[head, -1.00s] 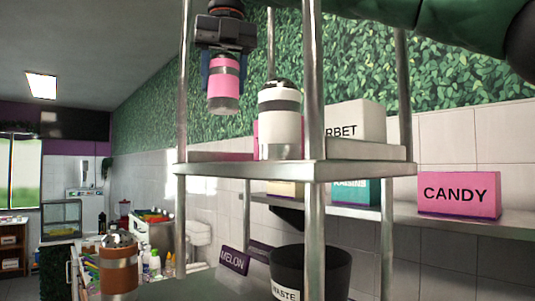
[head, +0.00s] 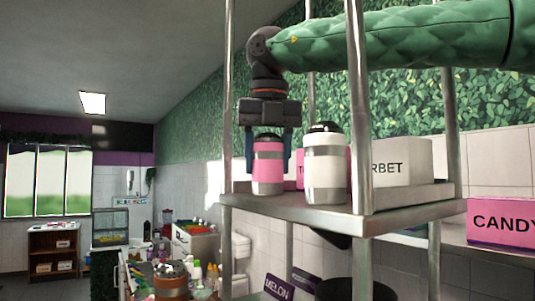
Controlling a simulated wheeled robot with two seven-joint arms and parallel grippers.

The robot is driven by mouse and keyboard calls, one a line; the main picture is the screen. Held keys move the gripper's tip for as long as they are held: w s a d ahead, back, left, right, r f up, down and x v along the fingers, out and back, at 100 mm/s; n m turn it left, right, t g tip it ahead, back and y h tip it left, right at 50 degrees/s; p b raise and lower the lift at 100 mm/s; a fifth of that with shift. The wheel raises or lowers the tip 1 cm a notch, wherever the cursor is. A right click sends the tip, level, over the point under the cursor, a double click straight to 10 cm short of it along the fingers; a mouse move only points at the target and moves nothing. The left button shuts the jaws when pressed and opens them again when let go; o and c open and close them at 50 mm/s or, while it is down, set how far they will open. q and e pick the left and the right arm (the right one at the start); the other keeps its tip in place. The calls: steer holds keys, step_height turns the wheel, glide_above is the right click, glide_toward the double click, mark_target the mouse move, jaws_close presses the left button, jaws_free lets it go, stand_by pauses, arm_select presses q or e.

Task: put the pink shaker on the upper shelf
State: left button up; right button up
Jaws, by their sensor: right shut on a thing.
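The pink shaker (head: 267,178) is upright, with grey bands, at the left end of the upper shelf (head: 290,207). My right gripper (head: 268,152) comes down from above and is shut on it, one finger on each side. The shaker's base is level with the shelf surface; I cannot tell if it touches. A white shaker (head: 323,172) with a dark top stands on the shelf just to the right, with a small gap. My left gripper is not in view.
Metal posts (head: 358,120) frame the shelf. A white box (head: 402,162) marked "RBET" sits behind the white shaker. A pink candy box (head: 500,221) stands at the right. A brown shaker (head: 171,282) stands low at the left. A dark bin (head: 345,289) is below.

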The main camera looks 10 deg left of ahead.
mark_target(267, 138)
steer(key=shift+w+a+f, duration=0.1)
steer(key=shift+w+f, duration=0.05)
steer(key=shift+w, duration=0.05)
steer(key=o, duration=1)
steer(key=shift+s, duration=0.2)
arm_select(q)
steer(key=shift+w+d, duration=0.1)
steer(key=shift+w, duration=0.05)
arm_select(e)
steer(key=shift+o, duration=0.2)
